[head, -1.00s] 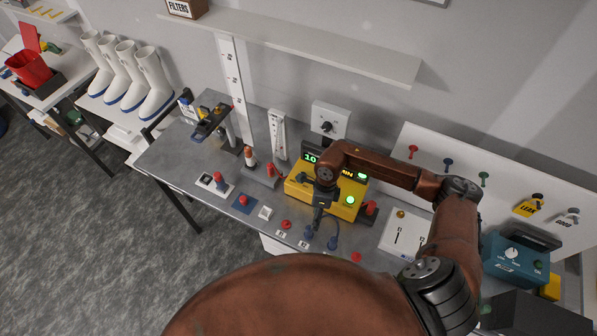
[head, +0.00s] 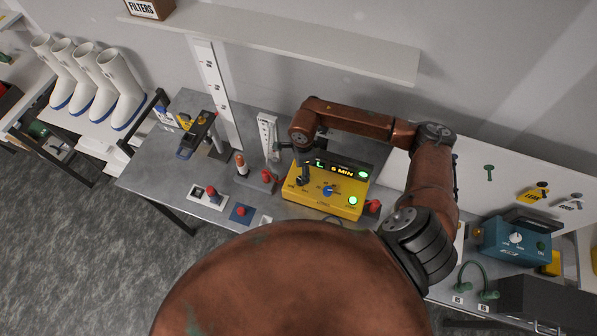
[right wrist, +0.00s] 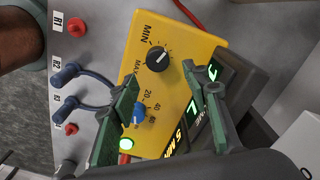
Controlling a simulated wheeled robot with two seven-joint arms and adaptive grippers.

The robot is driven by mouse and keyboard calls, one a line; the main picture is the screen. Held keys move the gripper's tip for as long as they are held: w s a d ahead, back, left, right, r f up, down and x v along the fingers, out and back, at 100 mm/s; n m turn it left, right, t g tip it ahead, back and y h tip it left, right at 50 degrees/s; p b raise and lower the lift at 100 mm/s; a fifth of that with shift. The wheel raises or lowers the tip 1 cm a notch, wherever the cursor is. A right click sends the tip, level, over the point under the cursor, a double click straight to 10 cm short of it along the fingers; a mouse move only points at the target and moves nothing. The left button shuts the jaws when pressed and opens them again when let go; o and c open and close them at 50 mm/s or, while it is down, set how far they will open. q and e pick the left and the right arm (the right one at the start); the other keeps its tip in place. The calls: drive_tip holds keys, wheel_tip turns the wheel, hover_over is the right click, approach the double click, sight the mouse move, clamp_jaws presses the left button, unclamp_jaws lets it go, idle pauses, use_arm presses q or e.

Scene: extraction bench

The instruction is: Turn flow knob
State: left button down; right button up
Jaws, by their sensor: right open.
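The yellow unit (head: 345,206) stands on the bench with a black knob (head: 304,181), a blue knob (head: 328,190) and a lit green button (head: 353,200). In the right wrist view the black knob (right wrist: 158,59) sits by the MIN and MAX marks, and the blue knob (right wrist: 139,114) by a number scale. No label reading "flow" is legible. My right gripper (right wrist: 160,92) is open and empty, its fingers spread above the unit. In the head view the right gripper (head: 283,148) shows small at the unit's back left, partly hidden by its arm. My left gripper is not in view.
The unit's display (head: 343,170) reads 5 MIN, partly hidden. Red and blue plugs with a blue cable (right wrist: 88,88) lie along the front. A white gauge (head: 268,137) stands behind left. A teal box (head: 512,240) is at the right.

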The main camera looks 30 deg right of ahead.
sight(300, 178)
drive_tip(key=shift+s+a+f+p, duration=0.15)
drive_tip(key=shift+s+f+p, duration=0.1)
drive_tip(key=shift+f, duration=0.35)
drive_tip(key=shift+s+a+f+p, duration=0.15)
drive_tip(key=shift+f+p, duration=0.05)
drive_tip(key=shift+f, duration=0.35)
drive_tip(key=shift+w+a+f, duration=0.1)
drive_tip(key=shift+w+f, duration=0.2)
drive_tip(key=shift+f, duration=0.25)
drive_tip(key=shift+w+a+f, duration=0.1)
drive_tip(key=shift+w+f, duration=0.15)
drive_tip(key=shift+f, duration=0.3)
drive_tip(key=shift+w+d+f+p, duration=0.1)
drive_tip(key=shift+f+p, duration=0.2)
drive_tip(key=shift+s+d, duration=0.15)
drive_tip(key=shift+s, duration=0.25)
drive_tip(key=shift+w, duration=0.2)
drive_tip(key=shift+c, duration=1.3)
drive_tip(key=shift+s, duration=0.1)
drive_tip(key=c, duration=0.9)
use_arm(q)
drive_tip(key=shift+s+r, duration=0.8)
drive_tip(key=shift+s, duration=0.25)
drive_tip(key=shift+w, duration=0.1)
